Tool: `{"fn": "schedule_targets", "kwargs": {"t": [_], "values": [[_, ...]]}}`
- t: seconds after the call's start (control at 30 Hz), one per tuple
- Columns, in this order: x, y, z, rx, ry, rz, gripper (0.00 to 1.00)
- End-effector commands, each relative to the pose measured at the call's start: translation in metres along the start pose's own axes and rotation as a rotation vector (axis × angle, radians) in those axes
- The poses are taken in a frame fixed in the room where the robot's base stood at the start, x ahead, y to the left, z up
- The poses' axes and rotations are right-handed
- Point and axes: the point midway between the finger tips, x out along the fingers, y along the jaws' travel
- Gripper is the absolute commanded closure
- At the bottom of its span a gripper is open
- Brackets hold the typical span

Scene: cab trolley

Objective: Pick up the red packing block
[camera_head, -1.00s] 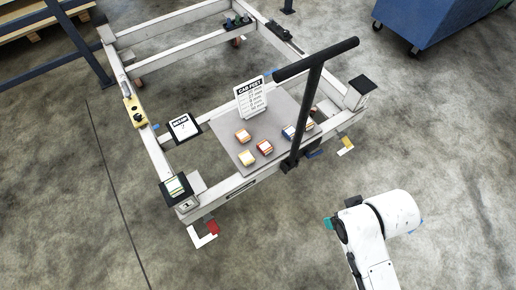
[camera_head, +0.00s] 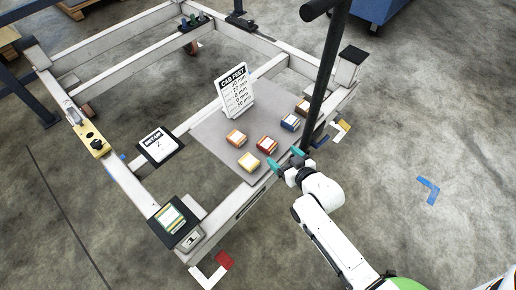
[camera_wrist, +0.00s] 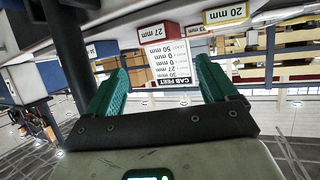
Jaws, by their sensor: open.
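The red packing block (camera_head: 266,145) has a pale label and sits on the grey plate (camera_head: 212,133) of the trolley, among other blocks. In the wrist view, which looks upside down, the red block (camera_wrist: 157,35) reads "27 mm" and shows beyond the fingertips. My gripper (camera_head: 285,159) has teal fingers spread apart, with nothing between them. It is just to the right of the red block and apart from it, by the plate's front edge. In the wrist view my gripper (camera_wrist: 162,72) shows its two fingers on either side of the sign.
A yellow block (camera_head: 248,162), an orange block (camera_head: 236,138), a blue block (camera_head: 291,122) and a brown-red block (camera_head: 302,107) share the plate. A "CAB FEET" sign (camera_head: 235,92) stands behind. A dark upright post (camera_head: 325,80) rises close beside my gripper.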

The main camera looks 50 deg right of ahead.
Motion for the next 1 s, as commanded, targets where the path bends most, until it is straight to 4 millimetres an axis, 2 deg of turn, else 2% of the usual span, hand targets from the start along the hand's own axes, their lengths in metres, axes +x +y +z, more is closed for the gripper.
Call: {"fn": "schedule_targets", "kwargs": {"t": [0.2, 0.47, 0.73, 1.0], "values": [[0.035, -0.001, 0.001, 0.000, 0.000, -0.001, 0.14], [0.053, -0.002, 0.002, 0.000, 0.000, -0.002, 0.14], [0.090, -0.005, 0.009, -0.001, 0.000, -0.003, 0.14], [0.099, -0.005, 0.007, -0.001, -0.002, -0.003, 0.14]]}}
